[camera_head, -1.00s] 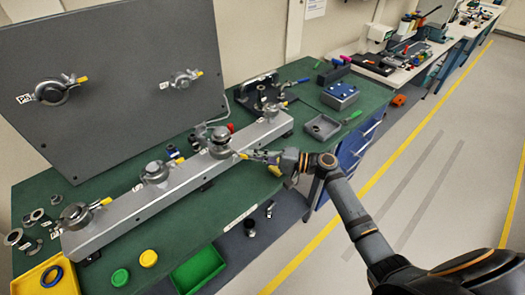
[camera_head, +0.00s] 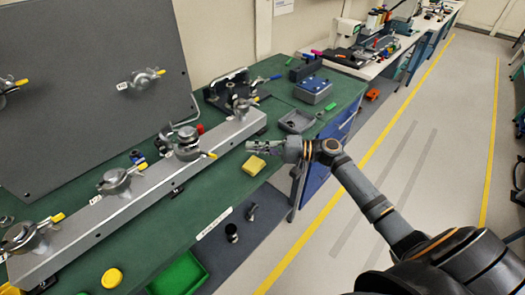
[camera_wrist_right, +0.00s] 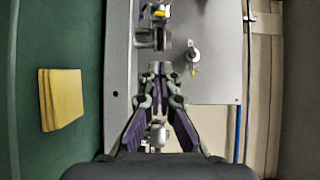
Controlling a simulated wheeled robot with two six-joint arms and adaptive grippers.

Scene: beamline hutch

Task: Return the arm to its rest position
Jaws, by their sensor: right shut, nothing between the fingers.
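My right arm (camera_head: 366,192) reaches in from the lower right over the green bench. Its gripper (camera_head: 250,147) is shut and empty, above the bench near a yellow block (camera_head: 255,165) and to the right of the grey rail (camera_head: 135,196). In the right wrist view the closed fingertips (camera_wrist_right: 160,70) meet with nothing between them. The nearest clamp (camera_head: 188,145) on the rail, with a yellow-tipped handle, stands apart to the gripper's left. My left gripper is not in view.
A grey upright panel (camera_head: 90,85) with clamps stands at the back left. A grey tray (camera_head: 296,121) and a blue-topped box (camera_head: 313,90) lie beyond the gripper. A green bin (camera_head: 180,275) is at the front. The floor at right is clear.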

